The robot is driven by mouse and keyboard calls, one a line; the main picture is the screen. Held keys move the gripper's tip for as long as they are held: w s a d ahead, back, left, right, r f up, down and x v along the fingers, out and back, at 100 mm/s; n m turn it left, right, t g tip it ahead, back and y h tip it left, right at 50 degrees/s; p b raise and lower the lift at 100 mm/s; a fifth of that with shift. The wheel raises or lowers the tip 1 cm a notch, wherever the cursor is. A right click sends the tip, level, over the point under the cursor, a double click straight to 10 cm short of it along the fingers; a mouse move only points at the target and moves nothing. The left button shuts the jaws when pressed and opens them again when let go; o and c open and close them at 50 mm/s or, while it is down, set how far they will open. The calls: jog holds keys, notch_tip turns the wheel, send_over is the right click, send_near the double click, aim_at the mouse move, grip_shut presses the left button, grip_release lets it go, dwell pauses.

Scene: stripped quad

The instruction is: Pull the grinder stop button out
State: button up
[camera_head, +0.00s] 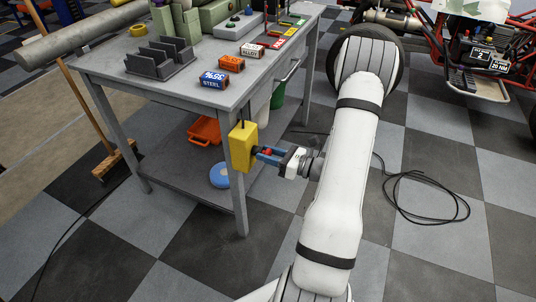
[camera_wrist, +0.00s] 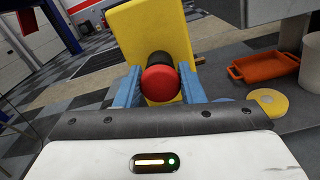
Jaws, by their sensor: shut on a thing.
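The stop button is a red mushroom head (camera_wrist: 160,83) on a dark stem, standing out from a yellow box (camera_head: 243,146). The box is fixed at the front corner leg of the grey workbench (camera_head: 170,88). My gripper (camera_head: 262,153) reaches in from the right, with its blue fingers at the box. In the wrist view the blue fingers (camera_wrist: 160,86) lie on both sides of the red head, shut on it. The stem is partly hidden behind the head.
An orange tray (camera_head: 204,131) and a blue disc (camera_head: 220,175) are on the bench's lower shelf. A broom (camera_head: 112,160) leans at the left. A black cable (camera_head: 425,205) lies on the checkered floor at the right. A red vehicle frame (camera_head: 490,65) stands at the back right.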

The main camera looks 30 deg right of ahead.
grip_shut()
jog(key=shift+s+d+p, duration=0.35)
jog(key=shift+s, duration=0.2)
jog(key=o, duration=1)
grip_release()
jog(key=shift+c, duration=0.2)
jog(key=p+v, duration=0.1)
jog(key=v, duration=0.6)
jog(key=shift+s+d, duration=0.25)
jog(key=shift+s, duration=0.05)
